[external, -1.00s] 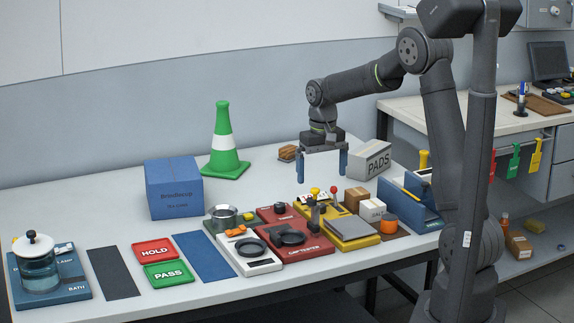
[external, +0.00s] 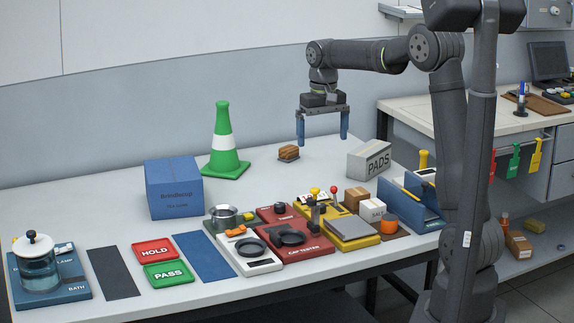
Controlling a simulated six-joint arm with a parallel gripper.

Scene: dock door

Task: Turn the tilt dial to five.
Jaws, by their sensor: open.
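My gripper (external: 322,139) is open and empty, with its two blue fingers pointing down. It hangs in the air above the back of the table, clear of every object. A black knob (external: 280,208) sits on the red unit at its back left; it may be the tilt dial, but its label is too small to read. Its setting cannot be made out. My gripper is above and behind these units.
A yellow unit (external: 357,244) with small red and yellow knobs stands right of the red unit. A white scale (external: 263,268) stands left of it. The PADS box (external: 370,160), brown block (external: 289,153), green cone (external: 223,145) and blue box (external: 174,189) stand farther back.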

